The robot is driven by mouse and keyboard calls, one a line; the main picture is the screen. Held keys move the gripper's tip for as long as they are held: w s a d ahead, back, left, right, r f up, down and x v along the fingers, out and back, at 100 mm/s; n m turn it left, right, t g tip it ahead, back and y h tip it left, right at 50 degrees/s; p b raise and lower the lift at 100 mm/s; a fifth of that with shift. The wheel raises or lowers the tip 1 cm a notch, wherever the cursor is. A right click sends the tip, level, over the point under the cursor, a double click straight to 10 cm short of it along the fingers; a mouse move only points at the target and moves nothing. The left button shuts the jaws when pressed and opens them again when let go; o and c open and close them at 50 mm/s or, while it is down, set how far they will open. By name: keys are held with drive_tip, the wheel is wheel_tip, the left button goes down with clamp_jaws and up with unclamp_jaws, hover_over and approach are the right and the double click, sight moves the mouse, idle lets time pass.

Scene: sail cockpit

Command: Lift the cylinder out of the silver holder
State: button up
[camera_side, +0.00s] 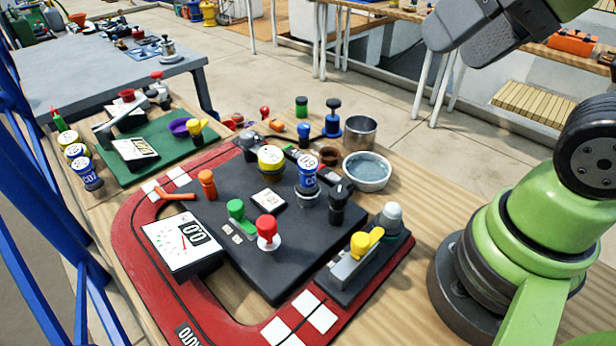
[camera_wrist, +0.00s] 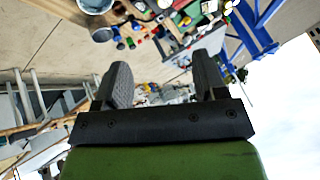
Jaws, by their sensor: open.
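The blue cylinder (camera_side: 308,174) with a white label and pale top stands upright in the silver holder (camera_side: 307,200) on the dark panel. The cylinder hides most of the holder; only its low rim shows. My gripper (camera_side: 482,32) is at the top right of the side view, high above the bench and well away from the cylinder. In the wrist view my gripper (camera_wrist: 163,82) is open, with two dark fingers wide apart and nothing between them. The bench is small and upside down at the top there, and I cannot make out the cylinder.
A black knob (camera_side: 338,203) stands close right of the cylinder, and a yellow-topped round piece (camera_side: 271,160) is to its left. A water bowl (camera_side: 367,172) and metal cup (camera_side: 359,133) stand behind right. A yellow lever (camera_side: 364,243), red knob (camera_side: 267,230) and gauge box (camera_side: 182,245) are nearer.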

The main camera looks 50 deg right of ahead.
drive_tip(key=shift+w, duration=0.1)
drive_tip(key=n+g+h, duration=0.2)
drive_tip(key=n+g, duration=0.5)
drive_tip(key=n, duration=0.4)
hover_over(306, 162)
wheel_tip(306, 162, down, 12)
wheel_tip(306, 162, down, 4)
drive_tip(key=shift+f, duration=0.2)
wheel_tip(306, 162, down, 6)
drive_tip(key=shift+r, duration=0.1)
drive_tip(key=c, duration=1.1)
